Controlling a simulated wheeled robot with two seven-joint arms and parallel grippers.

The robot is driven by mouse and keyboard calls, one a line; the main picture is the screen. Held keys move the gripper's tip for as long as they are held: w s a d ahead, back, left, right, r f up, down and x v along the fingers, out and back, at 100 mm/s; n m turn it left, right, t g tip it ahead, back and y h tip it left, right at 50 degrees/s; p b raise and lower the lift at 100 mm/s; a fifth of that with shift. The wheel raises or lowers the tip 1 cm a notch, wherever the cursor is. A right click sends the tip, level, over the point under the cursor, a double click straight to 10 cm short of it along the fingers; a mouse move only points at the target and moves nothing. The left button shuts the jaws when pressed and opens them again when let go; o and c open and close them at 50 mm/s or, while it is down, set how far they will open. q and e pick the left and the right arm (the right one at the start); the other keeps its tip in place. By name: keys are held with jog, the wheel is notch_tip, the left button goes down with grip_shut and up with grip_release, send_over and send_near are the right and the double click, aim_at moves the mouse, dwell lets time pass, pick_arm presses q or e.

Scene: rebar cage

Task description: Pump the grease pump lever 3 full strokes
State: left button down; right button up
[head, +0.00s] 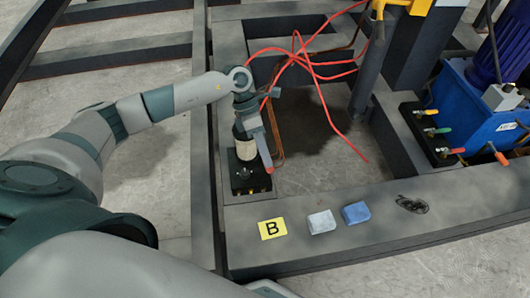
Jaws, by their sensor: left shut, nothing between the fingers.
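The grease pump (247,180) stands on the dark steel frame at centre left. It has a black base and an off-white cylinder (245,151). Its lever (262,146) is a grey bar that slopes down to the right and ends in a red tip. My left gripper (248,116) comes in from the upper left and points down at the top of the pump, by the lever's upper end. It is shut with nothing held. I cannot tell whether it touches the lever, as the dark parts overlap. My right gripper is not in view.
A yellow "B" label (272,229), a pale block (321,222) and a blue block (356,213) lie on the front beam. Red hoses (310,62) hang behind the pump. A blue unit (485,105) with coloured valve handles stands at right. Open floor shows between the beams.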

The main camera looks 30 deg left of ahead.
aim_at(267, 171)
pick_arm(q)
jog(key=shift+f, duration=0.1)
jog(key=shift+s+d+f, duration=0.25)
jog(key=shift+s+f, duration=0.1)
jog(key=shift+f, duration=0.1)
jog(key=shift+f+b, duration=0.1)
jog(key=shift+b, duration=0.2)
jog(key=shift+s+d+f, duration=0.25)
jog(key=shift+s+f, duration=0.1)
jog(key=shift+f, duration=0.25)
jog(key=shift+s+d+f+b, duration=0.25)
jog(key=shift+s+f+b, duration=0.05)
jog(key=shift+f+b, duration=0.2)
dwell(0.3)
